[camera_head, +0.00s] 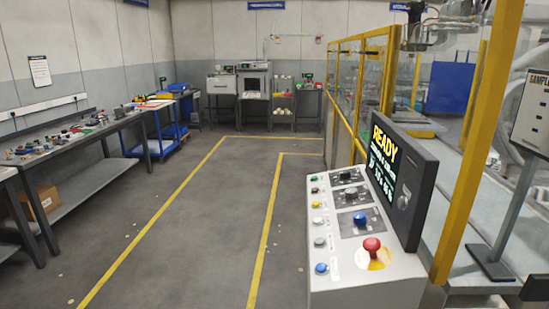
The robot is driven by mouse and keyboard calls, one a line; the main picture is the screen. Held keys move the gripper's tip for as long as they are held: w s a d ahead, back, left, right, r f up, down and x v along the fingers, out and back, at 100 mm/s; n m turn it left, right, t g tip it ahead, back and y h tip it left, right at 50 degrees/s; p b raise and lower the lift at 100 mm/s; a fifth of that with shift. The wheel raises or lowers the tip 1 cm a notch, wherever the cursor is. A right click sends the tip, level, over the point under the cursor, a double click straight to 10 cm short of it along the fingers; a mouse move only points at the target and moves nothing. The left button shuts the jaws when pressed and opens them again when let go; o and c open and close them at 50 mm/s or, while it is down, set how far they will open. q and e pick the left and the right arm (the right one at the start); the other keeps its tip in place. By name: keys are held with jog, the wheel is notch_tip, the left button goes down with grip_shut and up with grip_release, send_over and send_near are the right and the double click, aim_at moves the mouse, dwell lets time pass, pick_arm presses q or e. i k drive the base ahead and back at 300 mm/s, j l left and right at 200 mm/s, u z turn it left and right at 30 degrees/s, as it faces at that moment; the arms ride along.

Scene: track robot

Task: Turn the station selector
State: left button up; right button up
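A grey control console (375,281) stands at the right of centre. Its sloped panel carries a column of small coloured buttons at the left. The labels are too small to read, so I cannot tell which knob is the station selector. A red mushroom button (372,245) sits on a yellow disc at the near end. A screen (384,160) behind the knobs reads READY. Neither of my grippers is in view.
A yellow-framed glass enclosure (344,88) stands behind the console, with a yellow post (483,140) at the right. A workbench (75,135) with small parts lines the left wall. The floor between, marked with yellow lines (160,215), is clear apart from small scraps.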

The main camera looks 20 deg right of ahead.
aim_at(344, 174)
jog(key=i+j+u, duration=0.2)
jog(key=i, duration=1)
jog(key=i+z, duration=0.8)
jog(key=z, duration=0.15)
jog(key=i+j+z, duration=0.2)
jog(key=i+z, duration=0.3)
jog(key=k, duration=0.1)
